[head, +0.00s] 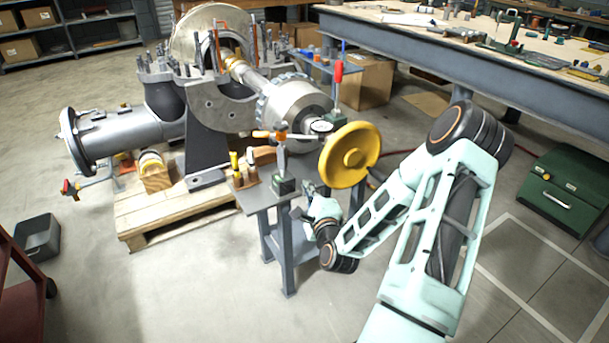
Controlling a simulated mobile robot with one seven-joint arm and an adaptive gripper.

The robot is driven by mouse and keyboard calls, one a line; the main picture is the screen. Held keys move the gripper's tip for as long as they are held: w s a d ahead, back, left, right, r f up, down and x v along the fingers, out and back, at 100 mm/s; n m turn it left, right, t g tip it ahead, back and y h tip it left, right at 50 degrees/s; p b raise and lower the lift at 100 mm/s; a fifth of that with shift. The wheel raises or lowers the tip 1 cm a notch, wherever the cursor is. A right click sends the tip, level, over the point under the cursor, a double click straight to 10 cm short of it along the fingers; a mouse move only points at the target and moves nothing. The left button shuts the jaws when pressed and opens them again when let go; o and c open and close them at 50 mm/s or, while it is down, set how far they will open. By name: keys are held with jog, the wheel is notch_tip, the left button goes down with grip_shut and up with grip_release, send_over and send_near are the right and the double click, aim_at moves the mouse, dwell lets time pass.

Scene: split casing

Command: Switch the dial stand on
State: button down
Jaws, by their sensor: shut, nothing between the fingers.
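A dial stand (284,186) with a dark green block base stands on the small grey table (256,203). Its upright post carries an orange clamp, and a round dial (321,127) with a pale face shows to the right, near the shaft and the yellow disc. The switch on the base is too small to make out. My gripper (303,199) is just right of the base, at the table's right edge. Its fingers are small in the view and look shut and empty. I cannot tell whether they touch the base.
The split casing (222,108) with its shaft rests on a wooden pallet (165,212) behind and left. Wood-handled tools (245,176) stand left of the base. Open floor lies in front.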

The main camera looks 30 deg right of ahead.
jog(key=shift+s+a+f, duration=0.1)
jog(key=shift+s+a, duration=0.05)
jog(key=shift+s, duration=0.45)
jog(key=shift+s+a+f, duration=0.1)
jog(key=shift+s+f, duration=0.05)
jog(key=shift+s, duration=0.5)
jog(key=shift+s+a+f, duration=0.1)
jog(key=shift+s+a, duration=0.05)
jog(key=shift+s, duration=0.45)
